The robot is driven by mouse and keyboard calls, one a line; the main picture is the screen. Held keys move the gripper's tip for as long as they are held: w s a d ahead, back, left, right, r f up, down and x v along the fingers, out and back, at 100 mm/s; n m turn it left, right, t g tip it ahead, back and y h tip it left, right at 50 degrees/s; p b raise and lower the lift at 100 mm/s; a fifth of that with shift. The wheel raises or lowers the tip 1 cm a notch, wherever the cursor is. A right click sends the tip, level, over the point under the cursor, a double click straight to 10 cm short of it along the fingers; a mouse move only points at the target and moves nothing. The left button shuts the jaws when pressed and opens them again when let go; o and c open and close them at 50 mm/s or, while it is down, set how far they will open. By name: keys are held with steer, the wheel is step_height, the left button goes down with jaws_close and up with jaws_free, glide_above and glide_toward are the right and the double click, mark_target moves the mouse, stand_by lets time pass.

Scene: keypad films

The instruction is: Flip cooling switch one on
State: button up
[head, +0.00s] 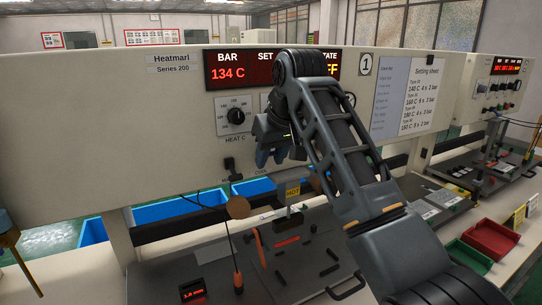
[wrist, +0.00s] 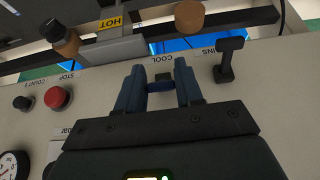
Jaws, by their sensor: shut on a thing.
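My gripper (wrist: 158,75) is in front of the panel at the switch labelled COOL, which the wrist view shows upside down. Its two blue fingers stand on either side of the cooling switch (wrist: 160,86), and I am shut on it. Only a small dark bluish part of the switch shows between the fingers, so I cannot tell whether it is up or down. In the head view my gripper (head: 272,157) is below the dials, and my arm hides the switch. The panel of station 1 (head: 90,130) reads 134 C under BAR.
The black mains switch (wrist: 229,60) is close beside my fingers; it also shows in the head view (head: 230,168). A red stop button (wrist: 57,97) is on my other side. A HOT sign (head: 293,192) and bench tools are below. The display's state word is partly hidden, ending in FF.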

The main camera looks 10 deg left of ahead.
steer(key=o, duration=1)
steer(key=shift+c, duration=0.2)
steer(key=shift+r, duration=0.1)
steer(key=b+v, duration=0.1)
steer(key=v, duration=0.6)
steer(key=shift+r+b, duration=0.25)
steer(key=shift+b, duration=0.1)
steer(key=shift+s+d, duration=0.1)
steer(key=shift+s, duration=0.05)
